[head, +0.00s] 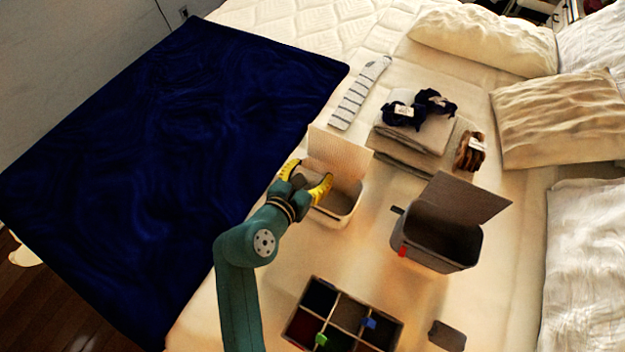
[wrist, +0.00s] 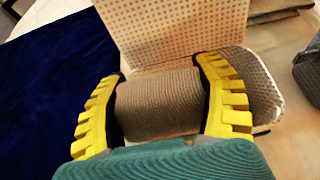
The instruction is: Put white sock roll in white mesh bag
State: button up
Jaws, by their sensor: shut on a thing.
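The white mesh bag (head: 345,216) stands open on the bed in the head view, a box shape with its perforated flap (head: 340,152) raised at the back. In the wrist view the flap (wrist: 175,30) fills the top middle. My gripper (head: 307,180) is over the left part of the bag's opening. In the wrist view its yellow fingers are shut on a ribbed roll (wrist: 158,103), which I take for the white sock roll; it looks grey-brown in the shade. I cannot tell whether the roll touches the bag.
A grey open bin (head: 435,248) stands to the right. A divided box (head: 345,318) with blue and green clips is in front. Folded cloths (head: 410,140) with dark rolls and a brown roll (head: 470,151) lie behind. A dark blue blanket (head: 170,160) covers the left side.

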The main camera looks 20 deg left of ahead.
jog(key=shift+f, duration=0.95)
jog(key=shift+f, duration=0.1)
jog(key=shift+f, duration=0.25)
jog(key=o, duration=1)
jog(key=shift+r, duration=0.3)
jog(key=p+v, duration=0.3)
jog(key=v, duration=0.9)
jog(key=shift+r, duration=0.15)
